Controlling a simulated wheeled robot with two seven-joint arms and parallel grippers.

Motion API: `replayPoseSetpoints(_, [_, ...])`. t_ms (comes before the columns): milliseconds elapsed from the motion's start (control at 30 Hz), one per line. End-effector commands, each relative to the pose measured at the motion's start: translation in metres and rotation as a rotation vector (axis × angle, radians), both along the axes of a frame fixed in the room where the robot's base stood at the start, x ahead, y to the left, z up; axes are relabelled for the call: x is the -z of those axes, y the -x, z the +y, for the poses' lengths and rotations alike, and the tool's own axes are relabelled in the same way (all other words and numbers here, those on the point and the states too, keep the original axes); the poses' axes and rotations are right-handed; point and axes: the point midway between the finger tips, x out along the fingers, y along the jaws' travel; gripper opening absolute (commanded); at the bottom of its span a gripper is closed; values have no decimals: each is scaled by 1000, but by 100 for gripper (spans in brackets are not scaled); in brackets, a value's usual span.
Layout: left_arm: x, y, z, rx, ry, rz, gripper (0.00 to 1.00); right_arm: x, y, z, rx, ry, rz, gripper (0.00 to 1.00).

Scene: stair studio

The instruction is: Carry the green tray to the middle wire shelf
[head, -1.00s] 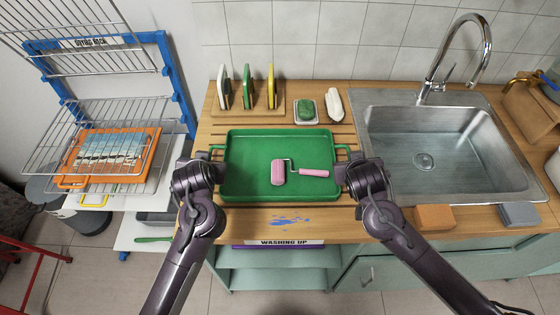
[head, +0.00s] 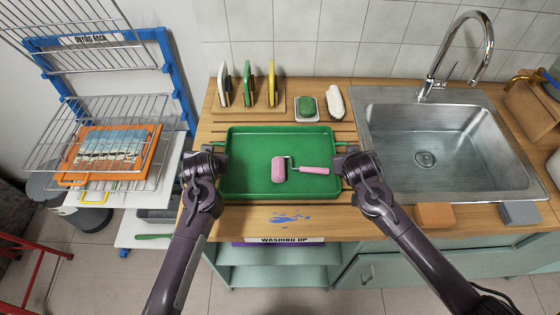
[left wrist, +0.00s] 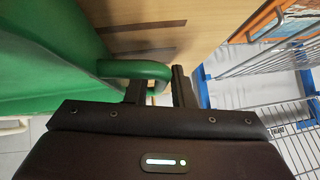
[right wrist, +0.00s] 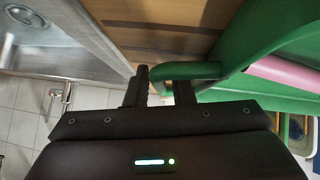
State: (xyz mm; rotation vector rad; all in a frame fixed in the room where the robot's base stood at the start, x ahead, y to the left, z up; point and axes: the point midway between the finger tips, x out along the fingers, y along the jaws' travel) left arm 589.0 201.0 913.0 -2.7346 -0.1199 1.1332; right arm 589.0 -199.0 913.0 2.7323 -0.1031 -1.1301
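The green tray (head: 240,187) lies flat on the wooden counter, with a pink paint roller (head: 279,169) in it. My left gripper (head: 217,158) is at the tray's left handle; in the left wrist view its fingers (left wrist: 157,90) stand either side of the green handle bar (left wrist: 158,70), with a gap showing. My right gripper (head: 345,158) is at the right handle; in the right wrist view its fingers (right wrist: 164,90) also straddle the handle bar (right wrist: 195,70), apart. The middle wire shelf (head: 60,150) of the blue drying rack is at left, holding an orange tray (head: 72,178) with a print.
An upper wire shelf (head: 85,60) hangs above the middle one. A holder with upright pads (head: 248,88), a soap dish (head: 306,108) and a white brush (head: 335,102) stand behind the tray. The sink (head: 425,150) is at right. A red frame (head: 30,250) stands at lower left.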

Motion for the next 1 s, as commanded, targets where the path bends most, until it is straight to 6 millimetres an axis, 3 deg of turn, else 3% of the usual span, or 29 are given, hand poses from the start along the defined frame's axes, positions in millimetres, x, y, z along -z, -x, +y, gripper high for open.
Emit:
replayPoseSetpoints(67, [0,0,0,0,0,0,19,0,0,0,0,0,0,19])
replayPoseSetpoints(200, [0,0,0,0,0,0,1,0,0,0,0,0,1,1])
replayPoseSetpoints(667, [-2,0,0,0,0,-1,0,-2,0,0,0,0,0,0])
replayPoseSetpoints(1000, [-30,0,0,0,0,-1,0,-30,0,0,0,0,-1,0])
